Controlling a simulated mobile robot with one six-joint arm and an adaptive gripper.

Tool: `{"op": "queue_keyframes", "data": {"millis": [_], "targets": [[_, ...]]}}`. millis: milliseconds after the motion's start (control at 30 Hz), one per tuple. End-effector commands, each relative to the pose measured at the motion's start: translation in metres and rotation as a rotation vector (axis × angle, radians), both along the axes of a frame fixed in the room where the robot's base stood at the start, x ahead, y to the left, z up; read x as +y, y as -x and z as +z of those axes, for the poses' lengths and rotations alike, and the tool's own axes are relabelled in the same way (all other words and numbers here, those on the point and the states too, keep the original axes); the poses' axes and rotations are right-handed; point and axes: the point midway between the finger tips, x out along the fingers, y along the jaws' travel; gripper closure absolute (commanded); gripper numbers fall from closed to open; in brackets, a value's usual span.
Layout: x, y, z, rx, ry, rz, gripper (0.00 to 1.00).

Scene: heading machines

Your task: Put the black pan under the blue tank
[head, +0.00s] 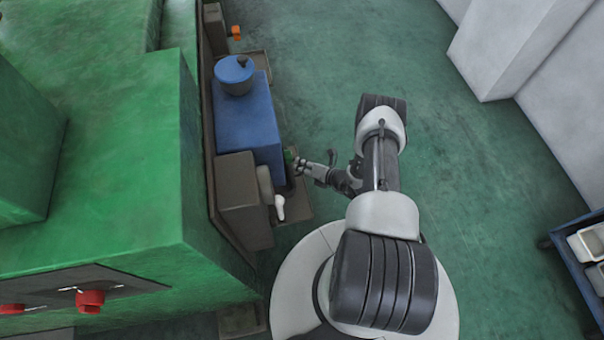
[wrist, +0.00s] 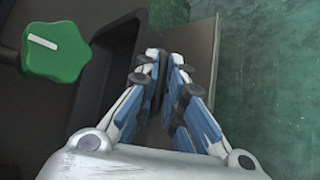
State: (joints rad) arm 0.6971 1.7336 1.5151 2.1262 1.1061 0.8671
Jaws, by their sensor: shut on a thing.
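The blue tank (head: 245,120) stands against the green machine in the head view, with a round blue cap (head: 235,75) on top. The black pan (wrist: 108,62) is a dark, deep rectangular tray in the wrist view, beside and partly behind a green knob (wrist: 55,50). My gripper (wrist: 161,68) is shut on the pan's right wall. In the head view my gripper (head: 298,165) is low, just right of the tank's near end. The pan is mostly hidden there, and I cannot tell whether it is lifted.
A brown-grey box (head: 240,190) stands at the tank's near end, with a white handle (head: 279,207) beside it. A flat brown plate (wrist: 203,60) lies beside the pan. Open green floor (head: 480,200) is to the right. A blue cart (head: 575,265) with trays is at far right.

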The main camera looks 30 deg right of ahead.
Motion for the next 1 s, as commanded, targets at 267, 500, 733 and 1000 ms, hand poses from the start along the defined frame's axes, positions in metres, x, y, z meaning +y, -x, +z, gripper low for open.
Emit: {"op": "queue_keyframes", "data": {"millis": [267, 500, 733, 1000], "targets": [[-0.003, 0.001, -0.030, 0.001, 0.000, -0.007, 1.00], [-0.003, 0.002, -0.064, 0.002, -0.001, -0.005, 1.00], [0.000, 0.000, -0.065, 0.002, 0.000, -0.006, 1.00], [0.000, 0.000, -0.066, 0.002, 0.000, -0.005, 0.82]]}}
